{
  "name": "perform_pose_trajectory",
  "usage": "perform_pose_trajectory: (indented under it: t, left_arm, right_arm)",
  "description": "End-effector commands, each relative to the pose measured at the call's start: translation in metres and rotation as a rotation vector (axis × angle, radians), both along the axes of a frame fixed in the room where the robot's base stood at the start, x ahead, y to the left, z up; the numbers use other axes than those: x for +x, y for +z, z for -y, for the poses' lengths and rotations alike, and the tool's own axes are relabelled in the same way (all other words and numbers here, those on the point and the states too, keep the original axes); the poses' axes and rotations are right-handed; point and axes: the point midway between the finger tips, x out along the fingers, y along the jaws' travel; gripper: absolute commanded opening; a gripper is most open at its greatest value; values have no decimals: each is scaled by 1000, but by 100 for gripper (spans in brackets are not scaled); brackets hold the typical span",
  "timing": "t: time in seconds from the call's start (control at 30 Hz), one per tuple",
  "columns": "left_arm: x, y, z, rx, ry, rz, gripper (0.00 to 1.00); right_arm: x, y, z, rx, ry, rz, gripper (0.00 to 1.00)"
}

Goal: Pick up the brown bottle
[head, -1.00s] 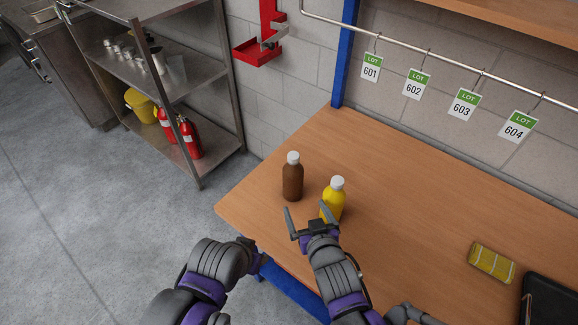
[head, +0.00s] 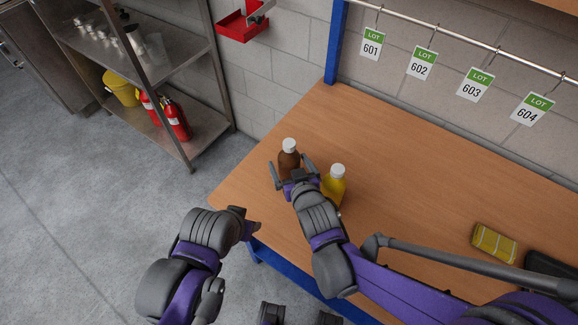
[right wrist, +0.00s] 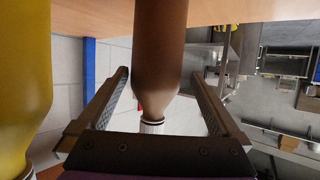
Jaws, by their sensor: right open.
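The brown bottle (head: 289,160) with a white cap stands upright near the left end of the wooden table. My right gripper (head: 291,171) is open, with its fingers to either side of the bottle in the head view. In the right wrist view the brown bottle (right wrist: 160,50) appears upside down between the two open fingers of my right gripper (right wrist: 170,95), with gaps on both sides. My left gripper (head: 247,222) is beyond the table's front left edge, apart from the bottle; its fingers are too small to judge.
A yellow bottle (head: 334,184) with a white cap stands just right of my right gripper, and it also shows large in the right wrist view (right wrist: 22,80). A yellow patterned item (head: 494,243) lies at the right of the table (head: 400,170). A metal shelf (head: 200,135) stands left.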

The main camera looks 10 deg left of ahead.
Motion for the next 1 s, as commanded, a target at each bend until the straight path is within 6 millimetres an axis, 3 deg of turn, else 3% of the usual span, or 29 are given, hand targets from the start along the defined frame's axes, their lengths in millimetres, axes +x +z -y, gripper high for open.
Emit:
perform_pose_trajectory:
  t: [0.4,0.7,0.77,1.0]
  left_arm:
    - [1,5,0,0,0,2,50]
    - [1,5,0,0,0,2,50]
    - [1,5,0,0,0,2,50]
    - [1,5,0,0,0,2,50]
  right_arm:
    - [41,-17,-18,0,0,0,100]
    - [45,-20,-21,1,0,0,100]
    - [45,-19,-21,1,0,0,93]
    - [45,-19,-21,1,0,0,50]
